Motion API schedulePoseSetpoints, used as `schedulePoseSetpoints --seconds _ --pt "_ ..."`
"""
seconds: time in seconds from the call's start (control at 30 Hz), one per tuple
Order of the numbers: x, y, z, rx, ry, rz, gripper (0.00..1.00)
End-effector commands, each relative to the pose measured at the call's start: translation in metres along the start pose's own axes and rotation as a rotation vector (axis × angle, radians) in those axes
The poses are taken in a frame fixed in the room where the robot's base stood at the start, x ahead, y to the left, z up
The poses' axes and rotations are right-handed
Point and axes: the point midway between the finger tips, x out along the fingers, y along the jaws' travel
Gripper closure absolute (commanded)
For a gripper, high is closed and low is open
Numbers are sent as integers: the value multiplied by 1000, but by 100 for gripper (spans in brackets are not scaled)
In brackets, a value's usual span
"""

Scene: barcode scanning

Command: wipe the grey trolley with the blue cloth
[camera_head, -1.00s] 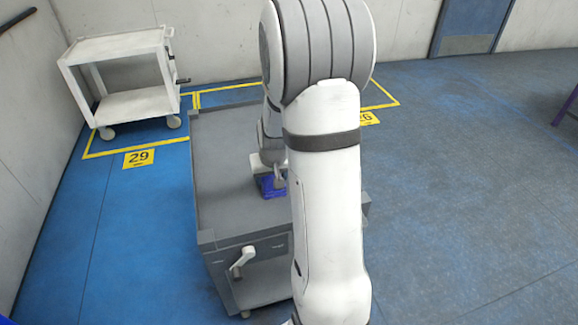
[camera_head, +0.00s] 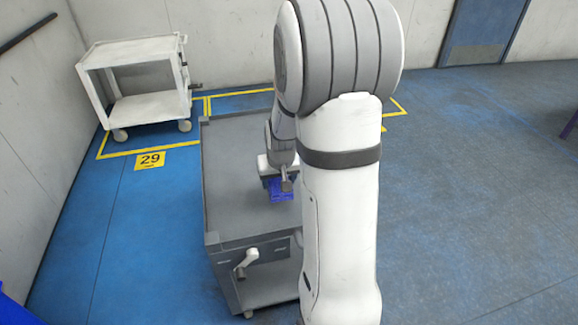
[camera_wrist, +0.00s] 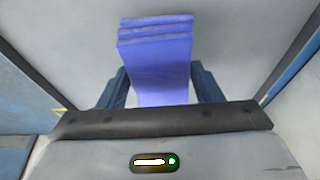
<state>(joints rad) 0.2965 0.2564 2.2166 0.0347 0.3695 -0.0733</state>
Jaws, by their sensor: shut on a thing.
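The grey trolley (camera_head: 232,203) stands in front of me, its flat top partly hidden behind my arm. The folded blue cloth (camera_head: 282,190) is at the trolley top, below my gripper (camera_head: 284,181). In the wrist view the cloth (camera_wrist: 155,65) sticks out from between the two dark fingers of my gripper (camera_wrist: 153,88), which are shut on it. The grey trolley top (camera_wrist: 235,40) fills the background there. I cannot tell whether the cloth touches the surface.
A white trolley (camera_head: 148,106) stands at the back left by the wall, inside yellow floor lines. A yellow sign marked 29 (camera_head: 150,160) lies on the floor. A blue door (camera_head: 478,30) is at the back right.

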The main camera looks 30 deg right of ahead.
Motion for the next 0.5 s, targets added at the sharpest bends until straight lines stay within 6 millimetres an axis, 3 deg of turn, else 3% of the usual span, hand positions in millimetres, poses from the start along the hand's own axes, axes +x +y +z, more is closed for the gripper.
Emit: schedulePoseSetpoints --seconds 0.2,0.5 --pt "-21 0 -7 1 0 0 59" --pt "-23 1 -7 2 0 1 59"
